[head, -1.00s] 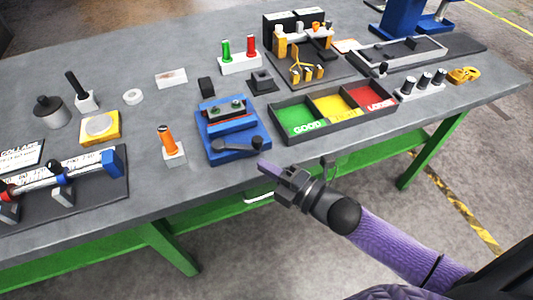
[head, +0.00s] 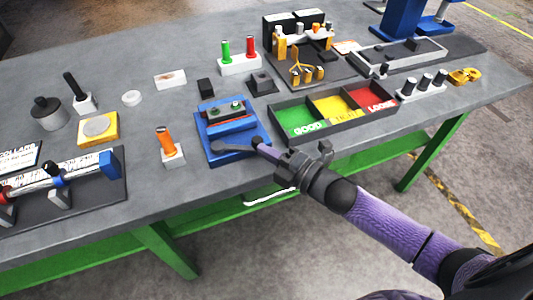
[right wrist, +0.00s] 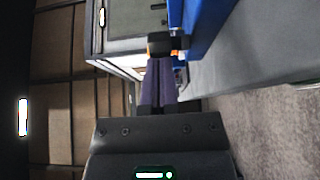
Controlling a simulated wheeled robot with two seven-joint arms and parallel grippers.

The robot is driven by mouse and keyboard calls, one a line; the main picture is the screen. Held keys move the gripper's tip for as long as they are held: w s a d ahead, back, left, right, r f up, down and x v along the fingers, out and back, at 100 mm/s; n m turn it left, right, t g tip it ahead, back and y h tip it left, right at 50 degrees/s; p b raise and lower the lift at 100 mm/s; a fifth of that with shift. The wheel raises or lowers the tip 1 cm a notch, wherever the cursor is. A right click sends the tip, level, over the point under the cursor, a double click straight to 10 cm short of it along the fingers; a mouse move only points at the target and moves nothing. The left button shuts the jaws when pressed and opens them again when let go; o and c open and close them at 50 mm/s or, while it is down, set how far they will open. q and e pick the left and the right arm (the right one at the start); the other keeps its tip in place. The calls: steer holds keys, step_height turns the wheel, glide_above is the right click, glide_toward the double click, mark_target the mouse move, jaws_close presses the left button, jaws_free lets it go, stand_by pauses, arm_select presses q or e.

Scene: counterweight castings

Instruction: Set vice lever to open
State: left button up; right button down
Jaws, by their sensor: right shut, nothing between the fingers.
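The blue vice (head: 210,127) stands near the front edge of the grey bench. Its dark grey lever (head: 232,148) lies along its front side, with a round black knob at the right end. My right gripper (head: 262,149) is shut and empty, its purple fingertips at the knob end of the lever. In the right wrist view the closed purple fingers (right wrist: 160,62) reach up to the black knob (right wrist: 160,43), beside the blue vice body (right wrist: 205,25). I cannot tell whether they touch it. My left gripper is not in view.
A sorting tray (head: 284,137) with green, yellow and red compartments is just right of the vice. An orange-handled tool in a white block (head: 173,155) stands to the left. The bench's front edge is below my right gripper.

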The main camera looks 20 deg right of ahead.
steer(key=shift+w+d, duration=0.15)
steer(key=shift+w, duration=0.05)
steer(key=shift+w+d+b, duration=0.35)
steer(key=shift+w+d, duration=0.15)
steer(key=shift+w, duration=0.35)
steer(key=shift+w+d+b, duration=0.25)
steer(key=shift+w, duration=0.4)
steer(key=shift+w+d+b, duration=0.2)
steer(key=shift+w+d, duration=0.05)
steer(key=shift+w, duration=0.4)
